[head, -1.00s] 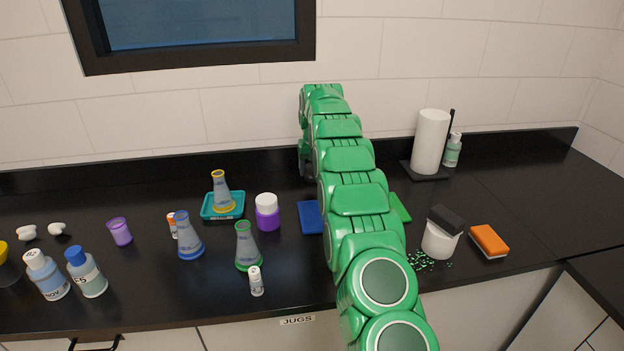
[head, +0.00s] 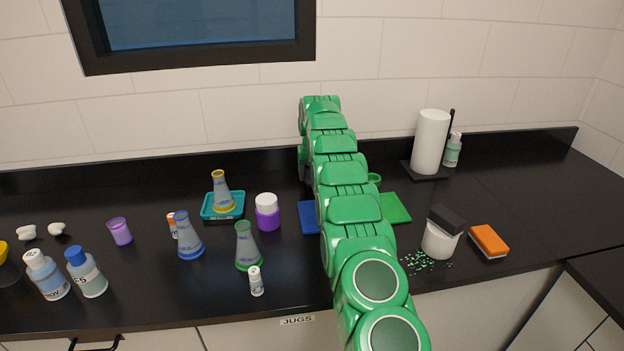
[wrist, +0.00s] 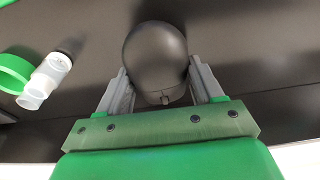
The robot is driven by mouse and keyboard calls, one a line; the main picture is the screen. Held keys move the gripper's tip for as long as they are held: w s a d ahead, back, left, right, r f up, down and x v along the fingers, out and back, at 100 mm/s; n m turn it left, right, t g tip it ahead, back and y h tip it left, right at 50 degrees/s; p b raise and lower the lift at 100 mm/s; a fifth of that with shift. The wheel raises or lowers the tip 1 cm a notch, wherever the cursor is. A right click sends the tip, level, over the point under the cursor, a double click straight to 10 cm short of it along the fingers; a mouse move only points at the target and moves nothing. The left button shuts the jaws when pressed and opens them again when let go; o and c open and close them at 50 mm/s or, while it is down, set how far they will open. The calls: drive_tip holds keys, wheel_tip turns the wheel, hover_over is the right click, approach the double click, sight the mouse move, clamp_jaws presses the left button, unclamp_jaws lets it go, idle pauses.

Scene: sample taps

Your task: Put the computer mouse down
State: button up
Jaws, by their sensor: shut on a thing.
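The computer mouse (wrist: 155,52) is dark and rounded, and it shows in the wrist view between the two grey fingers. My gripper (wrist: 160,78) is shut on it, with one finger against each side. Dark surface fills the picture behind the mouse; I cannot tell whether the mouse touches it. In the head view my green arm reaches over the counter (head: 540,190) toward the back wall and hides both the gripper and the mouse.
In the wrist view a green ring-shaped thing (wrist: 12,72) and a small clear container (wrist: 46,80) lie left of the gripper. Blue (head: 309,218) and green (head: 395,208) flat pieces flank my arm. Flasks crowd the left; a paper roll (head: 431,142) stands right. The far right counter is clear.

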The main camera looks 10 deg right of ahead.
drive_tip(key=shift+f, duration=1.2)
drive_tip(key=o, duration=1.2)
drive_tip(key=shift+f, duration=0.1)
drive_tip(key=r, duration=0.4)
drive_tip(key=s+r, duration=0.1)
drive_tip(key=r, duration=0.7)
drive_tip(key=shift+s, duration=0.4)
drive_tip(key=shift+r, duration=0.1)
